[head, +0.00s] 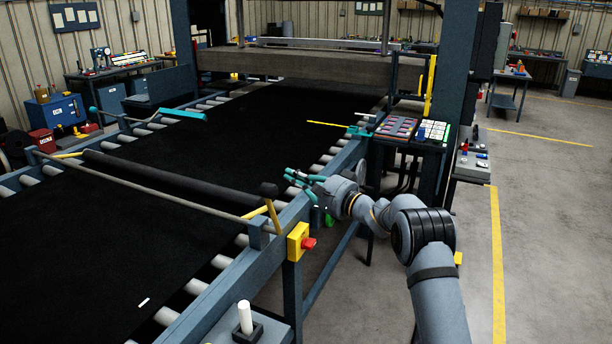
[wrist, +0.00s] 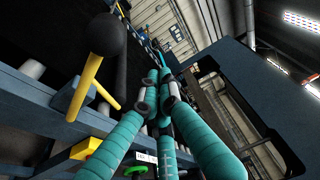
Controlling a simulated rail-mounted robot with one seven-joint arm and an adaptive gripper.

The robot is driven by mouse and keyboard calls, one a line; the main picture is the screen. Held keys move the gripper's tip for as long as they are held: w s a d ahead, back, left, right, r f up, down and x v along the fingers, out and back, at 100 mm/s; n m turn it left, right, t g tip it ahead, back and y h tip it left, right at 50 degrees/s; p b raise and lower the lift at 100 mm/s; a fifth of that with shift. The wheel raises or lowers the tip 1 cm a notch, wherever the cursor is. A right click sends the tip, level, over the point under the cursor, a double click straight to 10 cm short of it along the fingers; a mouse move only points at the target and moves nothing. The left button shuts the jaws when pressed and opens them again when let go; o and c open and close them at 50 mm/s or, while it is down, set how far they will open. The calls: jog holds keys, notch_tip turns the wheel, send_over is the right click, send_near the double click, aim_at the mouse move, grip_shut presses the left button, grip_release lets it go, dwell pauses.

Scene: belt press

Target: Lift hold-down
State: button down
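The hold-down is a dark roller (head: 170,182) lying across the black belt, with yellow brackets at its ends. At its right end a black ball knob (head: 269,189) stands beside the yellow bracket (head: 273,215). In the wrist view the knob (wrist: 107,36) sits large at upper left on a yellow lever (wrist: 86,86). My gripper (head: 296,178) has teal fingers and is just right of the knob, apart from it. Its fingers (wrist: 158,82) also fill the middle of the wrist view, spread around empty space, with nothing held.
A yellow box with a red button (head: 300,242) is on the near frame rail below the bracket. A metal bar (head: 150,190) runs before the roller. A press beam (head: 300,65) spans the belt behind. A panel of coloured parts (head: 400,127) stands right of the rail.

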jog(key=s+a, duration=0.1)
jog(key=s+a+p, duration=0.1)
jog(key=s, duration=0.1)
jog(key=shift+a+f+p, duration=0.2)
jog(key=shift+f+p, duration=0.1)
